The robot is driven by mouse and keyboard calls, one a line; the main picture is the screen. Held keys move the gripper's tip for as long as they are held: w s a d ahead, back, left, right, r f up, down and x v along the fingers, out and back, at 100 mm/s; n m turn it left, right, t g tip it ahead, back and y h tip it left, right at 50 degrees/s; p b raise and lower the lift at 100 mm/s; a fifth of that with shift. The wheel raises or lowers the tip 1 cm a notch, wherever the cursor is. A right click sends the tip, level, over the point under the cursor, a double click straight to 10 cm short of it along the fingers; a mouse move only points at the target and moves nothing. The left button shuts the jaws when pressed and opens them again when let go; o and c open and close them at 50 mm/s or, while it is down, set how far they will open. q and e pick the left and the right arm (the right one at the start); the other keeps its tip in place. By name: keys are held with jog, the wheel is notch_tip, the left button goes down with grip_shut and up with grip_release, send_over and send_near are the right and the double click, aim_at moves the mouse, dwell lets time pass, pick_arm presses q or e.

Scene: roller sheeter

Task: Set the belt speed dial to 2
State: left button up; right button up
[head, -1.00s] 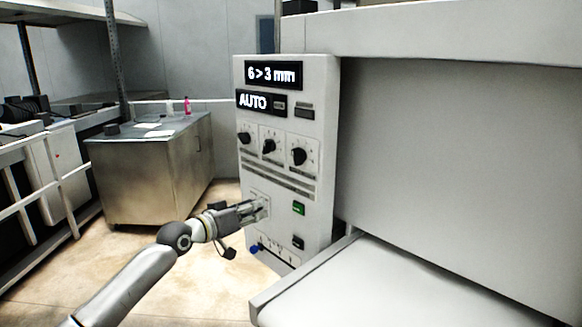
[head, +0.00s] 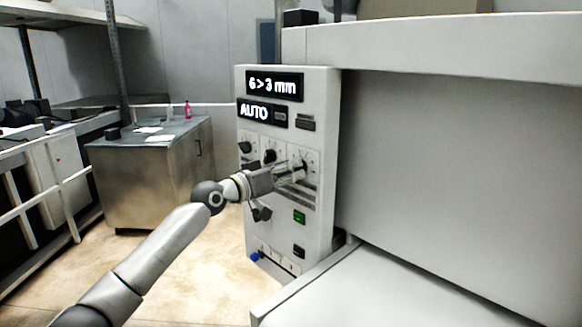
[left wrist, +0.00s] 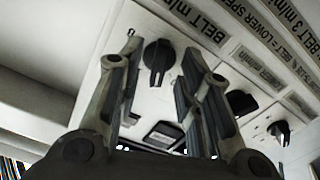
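The control panel (head: 319,215) carries a row of three black dials. The rightmost dial (head: 299,166) is partly covered by my left gripper (head: 292,173) in the head view. In the left wrist view this dial (left wrist: 158,58) has a "BELT m/min" label (left wrist: 190,15) beside it. The left gripper (left wrist: 163,66) is open, with one finger on each side of the dial; gaps to the knob show, and I see no contact. The number the dial points at is too small to read. My right gripper is out of view.
The middle dial (head: 269,156) and left dial (head: 245,148) sit close beside the gripper. Above them a display (head: 274,86) reads "6>3 mm". Below are a green button (head: 299,217) and a black switch (head: 299,251). A white conveyor bed (head: 390,290) extends at lower right.

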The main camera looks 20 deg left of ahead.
pick_arm(q)
jog(key=shift+w+d, duration=0.2)
jog(key=shift+w, duration=0.2)
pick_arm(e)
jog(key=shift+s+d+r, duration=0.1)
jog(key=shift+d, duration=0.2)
pick_arm(q)
grip_shut()
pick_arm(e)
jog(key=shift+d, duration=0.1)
pick_arm(q)
jog(key=shift+n, duration=0.4)
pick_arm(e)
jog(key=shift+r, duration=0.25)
pick_arm(q)
jog(key=shift+n+p, duration=5.1)
jog(key=shift+n, duration=2.5)
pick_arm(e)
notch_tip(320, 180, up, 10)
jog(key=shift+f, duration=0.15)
